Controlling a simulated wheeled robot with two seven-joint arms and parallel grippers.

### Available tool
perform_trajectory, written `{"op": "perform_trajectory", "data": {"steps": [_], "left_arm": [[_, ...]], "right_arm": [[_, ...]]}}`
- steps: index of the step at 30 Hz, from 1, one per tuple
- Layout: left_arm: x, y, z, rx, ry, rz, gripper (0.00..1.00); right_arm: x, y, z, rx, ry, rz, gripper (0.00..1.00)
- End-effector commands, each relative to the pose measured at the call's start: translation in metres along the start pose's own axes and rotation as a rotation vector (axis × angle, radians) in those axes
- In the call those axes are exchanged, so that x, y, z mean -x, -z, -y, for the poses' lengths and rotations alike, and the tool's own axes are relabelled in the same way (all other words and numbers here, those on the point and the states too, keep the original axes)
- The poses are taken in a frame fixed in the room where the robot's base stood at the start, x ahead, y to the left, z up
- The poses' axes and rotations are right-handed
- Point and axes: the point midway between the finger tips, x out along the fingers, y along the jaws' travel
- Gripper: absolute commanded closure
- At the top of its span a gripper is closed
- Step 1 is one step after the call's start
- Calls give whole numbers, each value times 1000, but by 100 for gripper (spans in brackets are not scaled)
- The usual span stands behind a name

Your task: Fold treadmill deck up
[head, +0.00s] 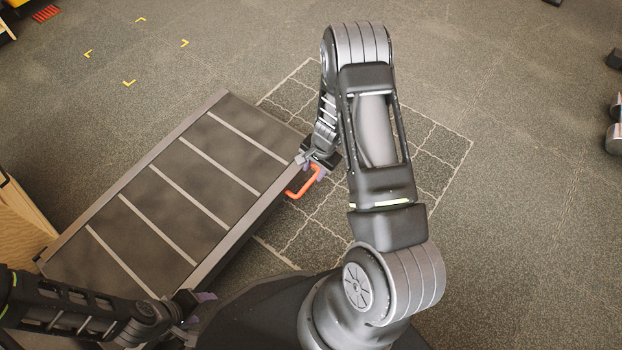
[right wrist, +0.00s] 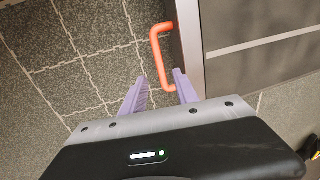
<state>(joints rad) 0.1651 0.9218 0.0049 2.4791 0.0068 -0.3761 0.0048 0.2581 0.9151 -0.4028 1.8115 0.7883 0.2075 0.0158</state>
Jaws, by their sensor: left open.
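The treadmill deck (head: 185,190), a dark panel with pale cross stripes and a grey frame, lies low across the left of the head view. An orange handle (head: 303,186) sticks out from its right side; it also shows in the right wrist view (right wrist: 157,52). My right gripper (head: 314,168) is at the handle. In the right wrist view its purple fingers (right wrist: 160,76) are apart, with the near end of the handle between them; contact cannot be told. My left gripper (head: 198,307) is open near the deck's near edge, with no object visible in it.
Pale outlined floor tiles (head: 435,150) lie beside the deck. Dumbbells (head: 614,135) lie at the far right edge. A wooden piece (head: 22,228) stands at the left edge. Yellow corner marks (head: 129,83) are on the floor at the upper left. The floor at right is mostly clear.

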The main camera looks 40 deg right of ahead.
Motion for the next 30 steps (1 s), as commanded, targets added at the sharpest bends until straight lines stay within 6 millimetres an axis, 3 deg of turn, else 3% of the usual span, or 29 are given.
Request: {"op": "perform_trajectory", "data": {"steps": [5, 18, 30], "left_arm": [[-5, 0, 2, 0, 0, -1, 43], [-33, 3, 10, 1, 0, -15, 43], [-35, 4, 10, 1, 0, -18, 43]], "right_arm": [[-9, 0, 0, 0, 0, 0, 64], [-72, -1, -1, 2, -1, 1, 64], [-78, 0, 0, 1, 0, 0, 64]]}}
